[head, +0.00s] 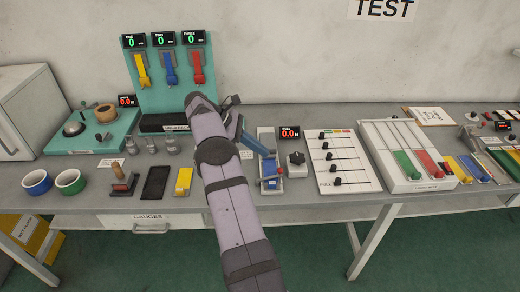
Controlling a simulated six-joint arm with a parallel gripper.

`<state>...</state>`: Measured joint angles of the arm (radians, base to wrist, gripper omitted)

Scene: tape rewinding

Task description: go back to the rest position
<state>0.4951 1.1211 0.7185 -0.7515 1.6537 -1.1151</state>
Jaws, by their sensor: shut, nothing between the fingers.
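My arm reaches up from the bottom middle of the head view and bends over the bench. My gripper (232,101) is small and dark at its far end, partly hidden by my wrist. It is shut and holds nothing. It is above the bench, in front of the wall and right of the teal pull rack (135,80). A blue-grey bar slants from beside my wrist down towards a small blue-and-grey device (271,172). I cannot tell whether my gripper touches the bar.
The bench (330,113) is crowded. A teal station (95,140) and two cups (70,180) are at left. A slider panel (340,160), a white channel box (405,155) and coloured strips (470,168) are at right. Free room shows above the bench at right.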

